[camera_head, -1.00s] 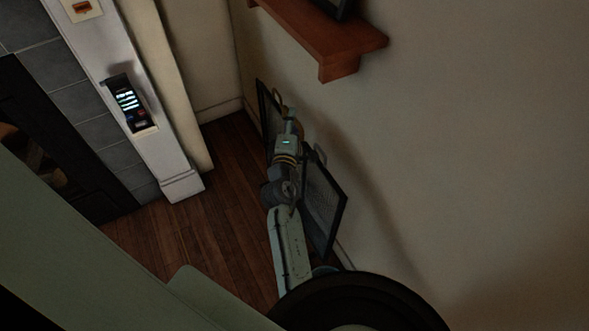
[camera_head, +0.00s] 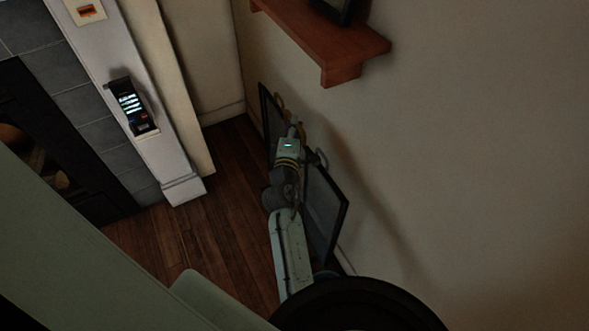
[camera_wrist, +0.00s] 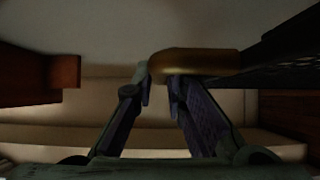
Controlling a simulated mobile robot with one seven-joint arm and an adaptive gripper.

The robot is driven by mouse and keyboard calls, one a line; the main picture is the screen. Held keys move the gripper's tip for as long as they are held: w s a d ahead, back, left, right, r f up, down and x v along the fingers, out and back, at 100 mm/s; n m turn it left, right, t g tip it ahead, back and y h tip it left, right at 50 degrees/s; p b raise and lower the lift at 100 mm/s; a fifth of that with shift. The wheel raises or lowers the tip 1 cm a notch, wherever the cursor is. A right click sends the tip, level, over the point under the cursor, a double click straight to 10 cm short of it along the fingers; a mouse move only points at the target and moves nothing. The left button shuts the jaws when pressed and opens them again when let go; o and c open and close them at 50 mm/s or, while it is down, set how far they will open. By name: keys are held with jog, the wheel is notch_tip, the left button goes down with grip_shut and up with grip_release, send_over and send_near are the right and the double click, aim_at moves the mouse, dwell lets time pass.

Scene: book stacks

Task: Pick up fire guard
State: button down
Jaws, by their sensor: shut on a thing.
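The fire guard is a dark-framed mesh screen standing close to the wall in the head view; its near panel (camera_head: 327,207) shows to the right of my arm and its far panel (camera_head: 267,112) beyond it. My gripper (camera_head: 297,122) is at its upper part, between the two panels in the picture. In the wrist view, a rounded brass handle (camera_wrist: 205,61) lies at the fingertips of my gripper (camera_wrist: 160,82), which is shut on it. The dark mesh panel (camera_wrist: 290,48) shows at the upper right. My arm hides the guard's middle, and its lower edge is partly hidden.
A reddish wooden shelf (camera_head: 325,40) juts from the wall above the guard. A fireplace (camera_head: 50,150) with grey tiles and a white surround (camera_head: 180,188) is at left. Bare wooden floor (camera_head: 190,240) lies between. The wall (camera_head: 480,150) is close on the right.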

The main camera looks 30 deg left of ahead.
dwell(0.5)
jog(key=shift+a+r, duration=0.1)
jog(key=shift+r, duration=0.2)
